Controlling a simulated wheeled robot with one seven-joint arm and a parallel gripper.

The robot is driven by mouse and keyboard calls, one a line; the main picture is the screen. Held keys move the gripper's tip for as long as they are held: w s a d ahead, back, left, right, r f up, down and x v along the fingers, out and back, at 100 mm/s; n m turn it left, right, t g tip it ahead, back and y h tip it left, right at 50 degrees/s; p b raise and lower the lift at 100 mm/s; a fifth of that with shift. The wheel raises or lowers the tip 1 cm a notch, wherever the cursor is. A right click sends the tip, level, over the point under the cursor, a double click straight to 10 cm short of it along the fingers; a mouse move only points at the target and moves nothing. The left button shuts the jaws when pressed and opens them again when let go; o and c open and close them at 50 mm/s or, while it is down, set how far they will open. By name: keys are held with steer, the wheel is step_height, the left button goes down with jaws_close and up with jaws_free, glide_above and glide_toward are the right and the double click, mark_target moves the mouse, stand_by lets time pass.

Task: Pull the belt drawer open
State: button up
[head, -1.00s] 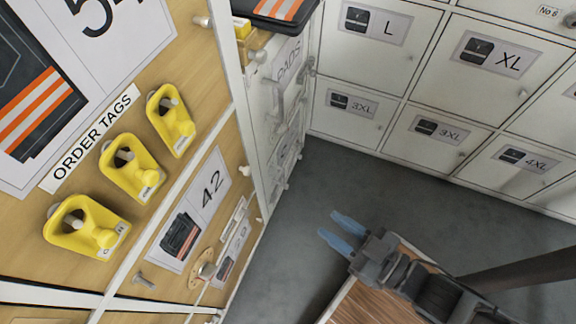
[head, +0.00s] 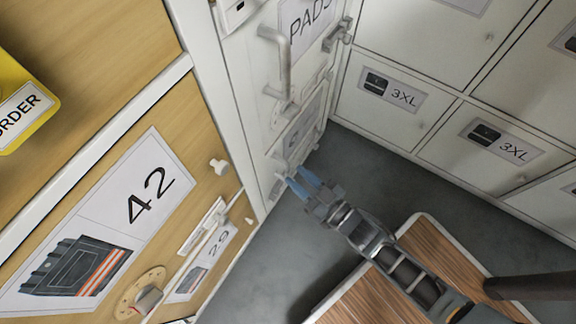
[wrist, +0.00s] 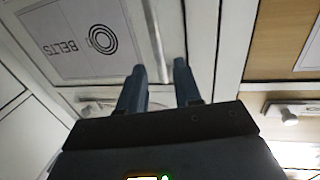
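The belt drawer (wrist: 75,38) is a white front with a BELTS label and a coiled-belt picture, upside down in the wrist view. It looks shut, flush with the white front around it. A pale upright bar handle (wrist: 154,38) runs beside the label. My gripper (wrist: 160,68) is open, its two blue fingers apart, with the bar's end showing between the fingertips. I cannot tell whether they touch it. In the head view my gripper (head: 294,178) is at the lower part of the white cabinet, under the PADS drawer (head: 300,30).
Wooden lockers labelled 42 (head: 150,195) stand at left with a knob (head: 219,166) sticking out. White 3XL lockers (head: 392,93) stand at the back right. A wood-topped surface (head: 430,255) lies beside my arm. Grey floor (head: 375,180) is free between.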

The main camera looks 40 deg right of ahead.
mark_target(288, 171)
steer(key=shift+w+a+b, duration=0.2)
steer(key=shift+w+b, duration=0.05)
steer(key=shift+w, duration=0.9)
steer(key=shift+w+a+b, duration=0.15)
steer(key=shift+w+b, duration=0.05)
steer(key=shift+w, duration=0.95)
jaws_close()
